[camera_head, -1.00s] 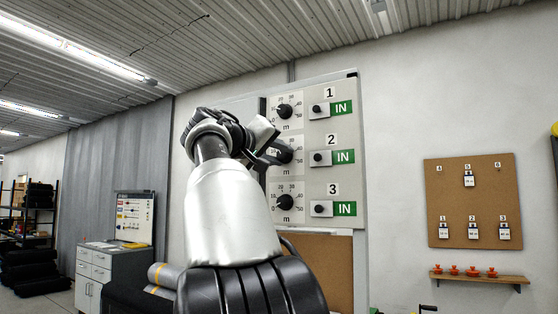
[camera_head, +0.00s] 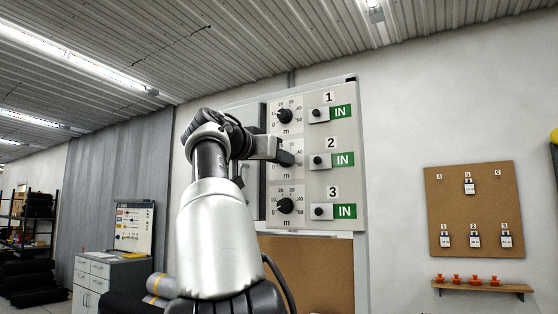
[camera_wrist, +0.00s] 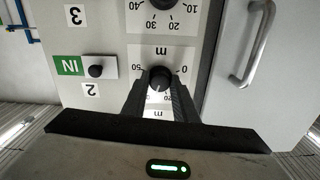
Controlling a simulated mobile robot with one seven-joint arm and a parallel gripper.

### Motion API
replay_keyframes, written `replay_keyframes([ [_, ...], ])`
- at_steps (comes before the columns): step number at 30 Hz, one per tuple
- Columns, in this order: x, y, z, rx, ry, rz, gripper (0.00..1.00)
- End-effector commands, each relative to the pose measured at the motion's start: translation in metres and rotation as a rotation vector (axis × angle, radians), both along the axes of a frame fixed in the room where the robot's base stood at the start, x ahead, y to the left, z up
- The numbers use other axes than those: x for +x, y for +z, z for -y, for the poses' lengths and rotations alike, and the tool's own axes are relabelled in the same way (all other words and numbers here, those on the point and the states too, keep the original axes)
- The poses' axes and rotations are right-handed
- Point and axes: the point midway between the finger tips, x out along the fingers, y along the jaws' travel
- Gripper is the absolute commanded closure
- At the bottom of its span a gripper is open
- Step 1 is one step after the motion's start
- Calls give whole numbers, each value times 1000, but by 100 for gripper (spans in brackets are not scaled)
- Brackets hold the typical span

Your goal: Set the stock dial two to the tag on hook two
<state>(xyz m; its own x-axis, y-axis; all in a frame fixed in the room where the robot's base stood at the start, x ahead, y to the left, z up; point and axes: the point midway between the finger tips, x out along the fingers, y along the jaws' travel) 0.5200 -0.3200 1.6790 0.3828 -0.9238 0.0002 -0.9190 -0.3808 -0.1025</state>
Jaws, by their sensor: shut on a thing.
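Stock dial two is the middle dial on the grey panel, beside the label 2 (camera_head: 331,142). My gripper (camera_head: 283,155) reaches it from the left and covers much of its face. In the upside-down wrist view, my gripper's fingers (camera_wrist: 161,88) are shut on the black knob of dial two (camera_wrist: 160,76), one on each side. The marks 0 and 50 show beside the knob; its pointer and the rest of its scale are hidden. The tag on hook two (camera_head: 475,240) hangs in the lower row of the cork board; its writing is too small to read.
Dial one (camera_head: 284,116) is above and dial three (camera_head: 284,206) below, close to my gripper. Small black knobs with green IN signs (camera_head: 344,160) stand to the right. A door handle (camera_wrist: 258,42) shows in the wrist view. The cork board (camera_head: 450,200) hangs far right.

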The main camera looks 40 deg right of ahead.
Motion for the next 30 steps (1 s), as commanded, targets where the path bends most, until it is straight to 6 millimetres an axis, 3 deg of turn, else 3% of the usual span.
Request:
replay_keyframes([
  [23, 0, 0, 0, 37, 0, 87, 96],
  [24, 0, 0, 0, 37, 0, 87, 67],
  [26, 0, 0, 0, 37, 0, 87, 57],
  [30, 0, 0, 0, 36, 0, 88, 55],
])
